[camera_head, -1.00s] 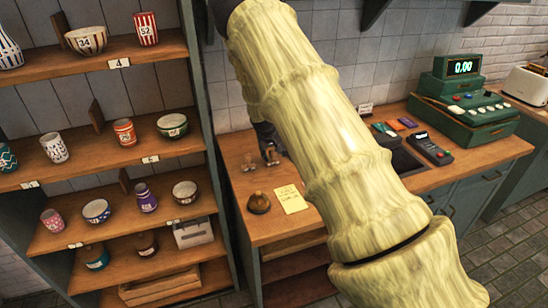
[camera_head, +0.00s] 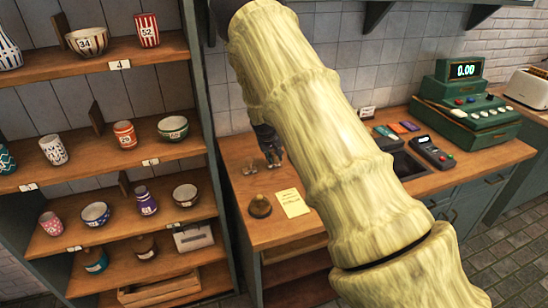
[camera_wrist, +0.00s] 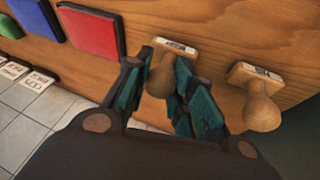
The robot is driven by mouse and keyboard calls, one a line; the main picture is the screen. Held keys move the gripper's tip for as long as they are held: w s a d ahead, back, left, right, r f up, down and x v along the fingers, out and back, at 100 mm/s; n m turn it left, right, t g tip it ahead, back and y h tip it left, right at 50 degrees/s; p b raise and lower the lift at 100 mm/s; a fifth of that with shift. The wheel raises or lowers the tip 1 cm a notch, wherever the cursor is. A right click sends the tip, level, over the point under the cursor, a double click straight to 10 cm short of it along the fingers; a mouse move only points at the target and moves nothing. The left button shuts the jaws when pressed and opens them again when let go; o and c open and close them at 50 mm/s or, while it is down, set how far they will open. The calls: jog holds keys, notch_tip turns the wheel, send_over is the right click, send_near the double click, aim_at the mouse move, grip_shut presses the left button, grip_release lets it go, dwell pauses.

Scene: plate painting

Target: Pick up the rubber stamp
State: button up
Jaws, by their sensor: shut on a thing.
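A wooden rubber stamp with a rounded handle (camera_wrist: 160,82) is between the two teal-padded fingers of my gripper (camera_wrist: 163,88) in the wrist view. The fingers are shut on its handle. Its base is close to the wooden counter, and I cannot tell whether it touches. A second wooden stamp (camera_wrist: 260,108) stands apart to the right of the fingers. In the head view my gripper (camera_head: 270,155) is low over the counter's back left part, partly hidden by my arm. One stamp (camera_head: 250,167) shows just left of it.
Red (camera_wrist: 90,32) and blue (camera_wrist: 38,15) pads lie left of the gripper in the wrist view. In the head view a round brown object (camera_head: 259,206) and a yellow note (camera_head: 292,203) lie on the counter (camera_head: 245,186). Shelves of pottery stand left.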

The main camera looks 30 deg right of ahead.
jog(key=shift+s+r+b, duration=0.1)
jog(key=shift+r+b, duration=0.85)
jog(key=shift+r, duration=0.6)
jog(key=s+a+b, duration=0.2)
jog(key=s+a, duration=0.2)
jog(key=s, duration=0.2)
jog(key=s+a+r+b, duration=0.1)
jog(key=s+a+b, duration=0.1)
jog(key=s+a, duration=0.2)
jog(key=s, duration=0.3)
jog(key=shift+s+a+r+b, duration=0.2)
jog(key=shift+a+r+b, duration=0.1)
jog(key=shift+b, duration=0.1)
